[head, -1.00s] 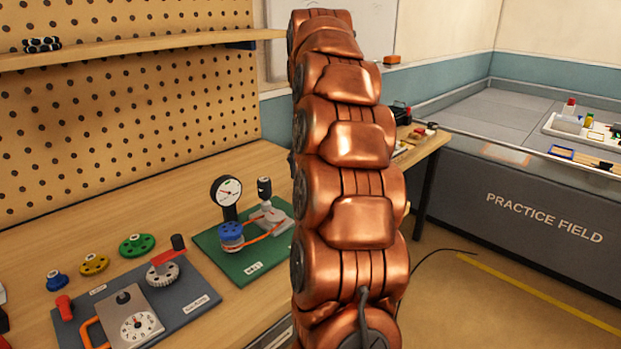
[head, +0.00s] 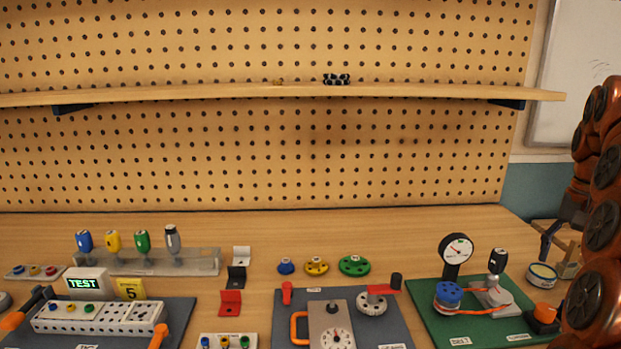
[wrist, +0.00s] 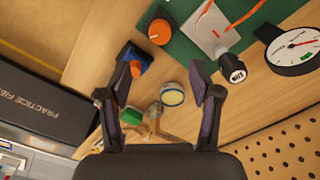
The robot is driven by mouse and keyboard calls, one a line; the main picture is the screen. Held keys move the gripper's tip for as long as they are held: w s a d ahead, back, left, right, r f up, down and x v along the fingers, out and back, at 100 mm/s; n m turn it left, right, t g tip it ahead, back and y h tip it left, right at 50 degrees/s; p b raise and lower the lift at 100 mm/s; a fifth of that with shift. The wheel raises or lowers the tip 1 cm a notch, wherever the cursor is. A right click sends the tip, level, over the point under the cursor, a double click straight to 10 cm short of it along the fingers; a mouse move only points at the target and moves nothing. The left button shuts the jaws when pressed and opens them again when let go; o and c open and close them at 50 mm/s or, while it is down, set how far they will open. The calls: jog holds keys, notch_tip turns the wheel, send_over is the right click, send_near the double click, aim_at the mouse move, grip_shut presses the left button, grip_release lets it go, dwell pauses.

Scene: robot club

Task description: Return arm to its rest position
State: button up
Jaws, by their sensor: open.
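My gripper (wrist: 160,82) shows in the wrist view with its two dark fingers spread apart and nothing between them held. It hangs above the wooden workbench, with a small round tin (wrist: 173,97) on the bench seen between the fingers. My copper-coloured arm (head: 602,210) stands bent at the right edge of the head view, partly cut off by the frame. The gripper cannot be made out clearly in the head view.
The workbench (head: 400,225) carries a green board (head: 428,325) with a dial gauge (head: 456,250), a grey board (head: 280,305) and an orange button (head: 545,313) near the arm. A shelf (head: 200,95) crosses the pegboard behind. The practice field (wrist: 40,105) lies left in the wrist view.

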jog(key=s+a+f+n+g, duration=0.1)
jog(key=s+a+f+n, duration=0.2)
jog(key=a, duration=0.7)
jog(key=s+a+f+n, duration=0.2)
jog(key=a+f+n, duration=0.1)
jog(key=a, duration=0.8)
jog(key=s+a+f+n+g, duration=0.1)
jog(key=s+a+f, duration=0.3)
jog(key=s, duration=0.3)
jog(key=s+a+f+n, duration=0.2)
jog(key=s+a+f, duration=0.2)
jog(key=s+f, duration=0.15)
jog(key=s+a+f+n+g, duration=0.1)
jog(key=s+a+f, duration=0.25)
jog(key=s, duration=0.35)
notch_tip(320, 180, up, 14)
jog(key=t+p, duration=0.1)
jog(key=p, duration=1.2)
jog(key=shift+w, duration=0.3)
jog(key=shift+d, duration=0.1)
